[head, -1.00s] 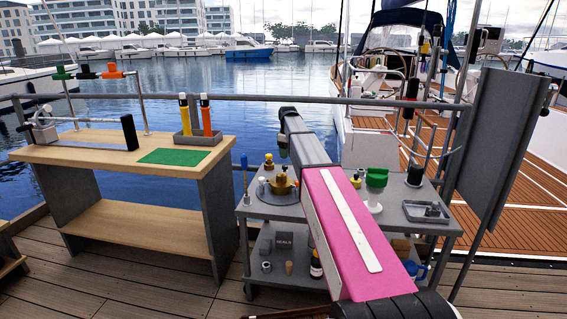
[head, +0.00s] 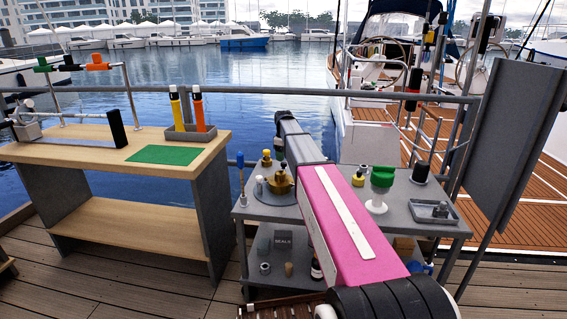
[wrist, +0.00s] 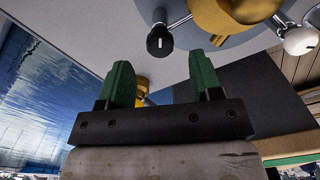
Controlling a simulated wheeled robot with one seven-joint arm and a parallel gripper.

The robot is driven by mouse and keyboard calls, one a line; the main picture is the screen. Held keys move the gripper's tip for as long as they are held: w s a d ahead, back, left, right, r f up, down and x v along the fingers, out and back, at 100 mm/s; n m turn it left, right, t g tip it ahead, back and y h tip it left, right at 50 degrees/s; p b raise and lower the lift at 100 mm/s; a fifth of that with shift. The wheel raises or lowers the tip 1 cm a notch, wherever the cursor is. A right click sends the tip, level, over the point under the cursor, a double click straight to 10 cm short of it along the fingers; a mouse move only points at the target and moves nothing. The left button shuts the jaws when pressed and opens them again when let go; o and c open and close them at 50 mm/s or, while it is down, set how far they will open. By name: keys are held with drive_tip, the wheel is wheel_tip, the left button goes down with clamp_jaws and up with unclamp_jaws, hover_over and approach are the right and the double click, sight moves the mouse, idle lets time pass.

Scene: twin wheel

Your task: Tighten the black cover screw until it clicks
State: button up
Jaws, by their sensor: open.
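The black cover screw (wrist: 159,40) shows in the wrist view as a dark knob with a white mark on a metal stem. It lies past my fingertips, roughly in line with the gap between them, and is not gripped. My gripper (wrist: 162,78) has two green fingers, spread open with no object held. A brass-coloured housing (wrist: 240,12) is at the top of the wrist view; in the head view the housing (head: 279,180) sits on the cart's round plate.
A white knob (wrist: 300,40) and a yellow knob (wrist: 141,84) stand near the black one. A wooden workbench (head: 70,151) stands left; a grey panel (head: 520,130) stands right.

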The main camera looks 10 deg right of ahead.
sight(284, 163)
drive_tip(key=shift+f, duration=1.9)
drive_tip(key=shift+c, duration=0.2)
drive_tip(key=c, duration=0.9)
